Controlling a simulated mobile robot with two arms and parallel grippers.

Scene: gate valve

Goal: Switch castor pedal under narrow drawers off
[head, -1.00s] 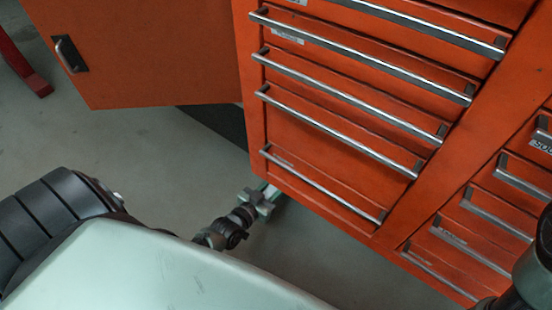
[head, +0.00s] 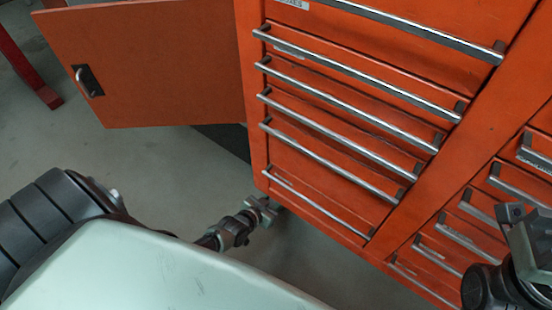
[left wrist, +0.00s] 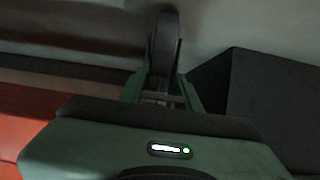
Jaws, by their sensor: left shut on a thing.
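The orange cabinet (head: 318,205) carries a stack of drawers with long metal handles. My left gripper (head: 264,206) is low at the cabinet's bottom left corner, shut at the castor there.
An orange door (head: 150,65) stands open at the upper left. Narrower drawers (head: 450,240) are at the lower right. A red leg (head: 35,80) stands at the far left. Grey floor (head: 165,165) is free between the door and my left arm.

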